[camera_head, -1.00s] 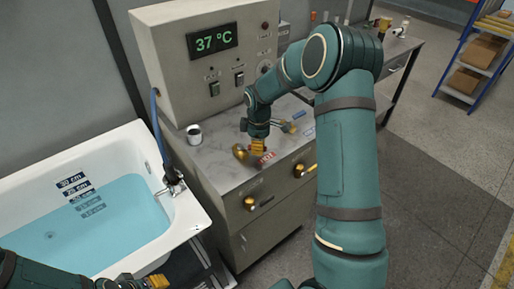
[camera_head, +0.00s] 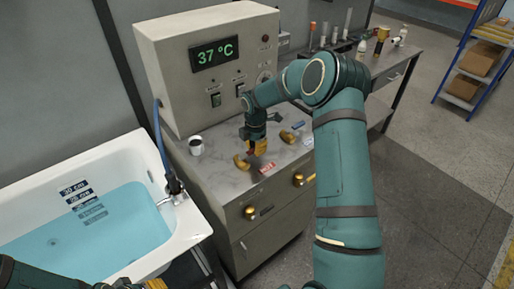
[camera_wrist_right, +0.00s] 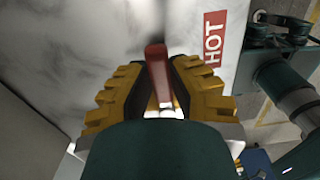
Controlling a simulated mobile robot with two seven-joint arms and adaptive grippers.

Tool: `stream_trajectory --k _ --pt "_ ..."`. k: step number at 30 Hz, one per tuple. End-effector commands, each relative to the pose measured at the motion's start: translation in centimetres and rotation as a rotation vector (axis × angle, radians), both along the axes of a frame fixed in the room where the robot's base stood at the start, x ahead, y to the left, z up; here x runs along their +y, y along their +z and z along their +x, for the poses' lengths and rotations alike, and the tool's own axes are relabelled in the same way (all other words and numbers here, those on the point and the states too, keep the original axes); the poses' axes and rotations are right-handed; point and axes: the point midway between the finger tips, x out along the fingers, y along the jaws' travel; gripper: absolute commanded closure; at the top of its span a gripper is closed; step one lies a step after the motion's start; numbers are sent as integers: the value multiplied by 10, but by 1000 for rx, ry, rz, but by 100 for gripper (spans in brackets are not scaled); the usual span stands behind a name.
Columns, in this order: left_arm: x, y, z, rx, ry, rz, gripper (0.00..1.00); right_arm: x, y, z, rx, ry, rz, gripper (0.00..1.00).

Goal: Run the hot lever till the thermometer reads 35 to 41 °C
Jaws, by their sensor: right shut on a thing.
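The thermometer display (camera_head: 215,51) on the beige cabinet reads 37 °C in green digits. My right gripper (camera_head: 258,148) is over the marble counter, just behind the red HOT label (camera_head: 267,168). In the right wrist view the gripper (camera_wrist_right: 160,100) is shut on the red handle of the hot lever (camera_wrist_right: 156,70), with the HOT label (camera_wrist_right: 214,38) beside it. The fingers hide the lever's lower part. The bathtub (camera_head: 190,232) holds blue water (camera_head: 100,235). My left gripper (camera_head: 148,285) is at the bottom edge, mostly cut off.
A white mug (camera_head: 196,146) stands on the counter (camera_head: 218,172), left of the right gripper. Brass fittings (camera_head: 241,162) (camera_head: 289,136) flank that gripper. A blue label (camera_head: 298,126) lies to its right. Bottles stand on the back bench (camera_head: 375,63).

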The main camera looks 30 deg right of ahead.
Motion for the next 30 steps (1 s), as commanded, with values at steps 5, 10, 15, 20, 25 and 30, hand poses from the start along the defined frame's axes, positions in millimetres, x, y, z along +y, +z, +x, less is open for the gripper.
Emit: stream_trajectory --k 5,10,15,20,25,30 --pt "0 2 0 0 0 -1 53 1 -3 1 5 38 2 100" --pt "0 2 0 0 0 -1 53 1 -3 2 5 48 2 100" --pt "0 2 0 0 0 0 53 2 -3 2 5 49 3 100" --pt "0 2 0 0 0 0 53 2 -3 2 5 48 3 69" --pt "0 2 0 0 0 0 53 1 -2 2 3 47 2 50" --pt "0 2 0 0 0 0 53 1 -1 2 1 46 1 50"
